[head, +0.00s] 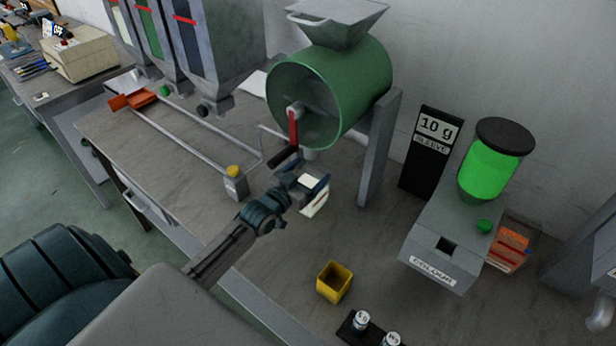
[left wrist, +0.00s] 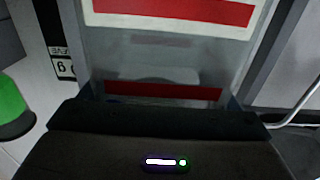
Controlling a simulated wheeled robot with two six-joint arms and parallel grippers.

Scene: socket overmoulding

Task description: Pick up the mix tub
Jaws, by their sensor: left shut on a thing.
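The mix tub (head: 316,203) is a small pale container with a dark edge, seen partly behind my left gripper (head: 305,184) in the head view. The gripper is shut on it, in front of and below the green drum. In the left wrist view a greyish see-through wall of the tub (left wrist: 150,55) fills the middle, with a red band on white along its top. The gripper's dark body covers the bottom of that view. The tub's contents cannot be made out. My right gripper is not in view.
The green drum mixer (head: 345,90) with its red-handled crank stands just behind the gripper. A yellow cup (head: 334,284) and small weights (head: 361,320) sit nearer on the bench. The grey colour dispenser (head: 440,250) is at right. Bench between is clear.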

